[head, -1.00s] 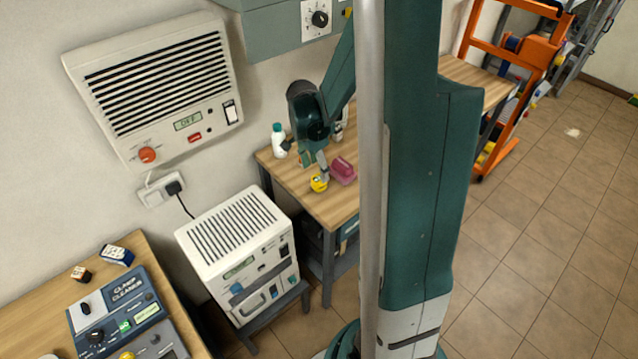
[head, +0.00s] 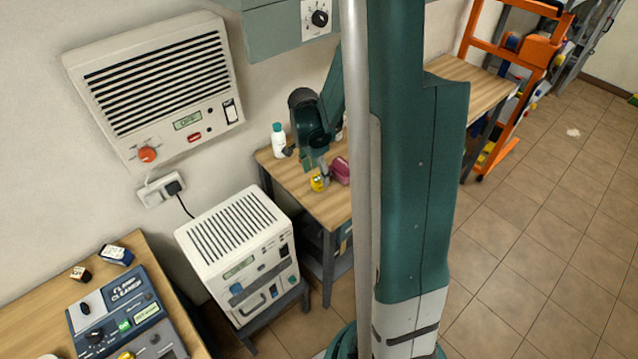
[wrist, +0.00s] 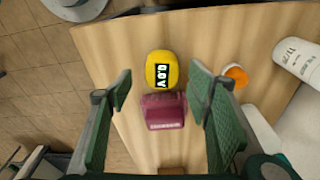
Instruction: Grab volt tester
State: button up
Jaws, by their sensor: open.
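The volt tester is a small yellow rounded block with a black-and-white display (wrist: 162,75); it lies on the wooden table. It also shows in the head view (head: 318,184), low beside my gripper. My gripper (wrist: 161,82) is open and empty above the table, its green-padded fingers spread on either side of the tester and a maroon block (wrist: 165,112). The tester lies at the fingertip end of the gap. The maroon block sits against or very near it, nearer the palm. In the head view my gripper (head: 318,168) partly covers this spot.
An orange-topped item (wrist: 235,76) and a white bottle (wrist: 300,58) are right of the fingers in the wrist view. A white bottle with a green cap (head: 278,140) stands at the table's back left. The wooden table (head: 290,178) has bare surface at its front left.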

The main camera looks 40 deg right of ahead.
aim_at(319, 178)
jog(key=shift+f, duration=0.1)
jog(key=shift+w+d+f, duration=0.1)
jog(key=shift+d+f, duration=0.1)
jog(key=shift+f, duration=1.05)
jog(key=shift+d+f, duration=0.15)
jog(key=shift+f, duration=1.1)
jog(key=c, duration=1)
